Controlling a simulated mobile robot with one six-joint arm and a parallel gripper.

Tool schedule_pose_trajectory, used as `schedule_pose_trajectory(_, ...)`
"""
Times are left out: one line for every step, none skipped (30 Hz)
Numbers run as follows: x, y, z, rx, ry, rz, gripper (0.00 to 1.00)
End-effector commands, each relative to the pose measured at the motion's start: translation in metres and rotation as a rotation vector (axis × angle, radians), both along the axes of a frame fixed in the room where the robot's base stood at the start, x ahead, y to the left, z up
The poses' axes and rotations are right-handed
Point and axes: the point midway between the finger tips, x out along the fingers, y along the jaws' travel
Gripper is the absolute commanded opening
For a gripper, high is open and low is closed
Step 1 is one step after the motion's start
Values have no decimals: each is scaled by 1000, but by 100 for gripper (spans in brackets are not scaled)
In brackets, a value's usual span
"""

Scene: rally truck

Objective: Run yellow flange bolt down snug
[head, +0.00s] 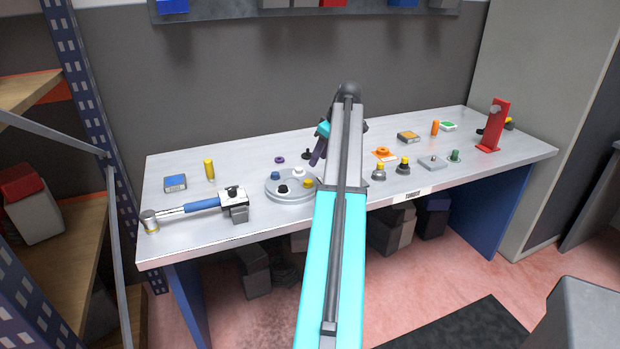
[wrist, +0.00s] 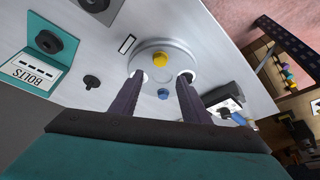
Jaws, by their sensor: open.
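A round grey flange plate (head: 270,190) lies on the bench, also in the wrist view (wrist: 147,50). On it stand a yellow bolt (head: 308,183), a blue bolt (head: 275,175), a white bolt (head: 297,171) and a black bolt (head: 283,189). In the wrist view the yellow bolt (wrist: 160,59) is beyond my fingertips and the blue bolt (wrist: 163,94) shows between the fingers. My gripper (wrist: 160,79) is open and empty, its purple fingers pointing toward the plate. In the head view my gripper (head: 317,155) is above and right of the plate, partly hidden by my arm.
A blue-handled wrench (head: 200,206) lies at the bench's front left, beside a grey block (head: 236,208). A yellow cylinder (head: 209,170) and a blue box (head: 175,183) stand behind it.

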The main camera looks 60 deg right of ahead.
Motion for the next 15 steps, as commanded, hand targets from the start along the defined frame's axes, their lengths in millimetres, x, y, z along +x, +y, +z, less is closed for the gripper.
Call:
schedule_pose_trajectory(2,0,-6,2,1,1,42)
schedule_pose_trajectory(4,0,-10,2,1,1,42)
schedule_pose_trajectory(6,0,-14,2,2,1,42)
schedule_pose_trajectory(7,0,-18,2,1,1,42)
schedule_pose_trajectory(9,0,-21,1,1,0,42)
schedule_pose_trajectory(10,0,-27,2,1,0,42)
schedule_pose_trajectory(12,0,-30,2,2,0,42)
schedule_pose_trajectory(13,0,-34,2,2,0,42)
schedule_pose_trajectory(15,-1,-38,1,1,-1,42)
schedule_pose_trajectory(17,-1,-42,1,1,-1,42)
schedule_pose_trajectory(18,-1,-45,1,1,-1,42)
schedule_pose_trajectory(20,-1,-51,2,1,0,42)
schedule_pose_trajectory(21,-1,-54,2,2,0,42)
schedule_pose_trajectory(23,-1,-57,1,1,-1,42)
schedule_pose_trajectory(25,-2,-62,1,1,-1,42)
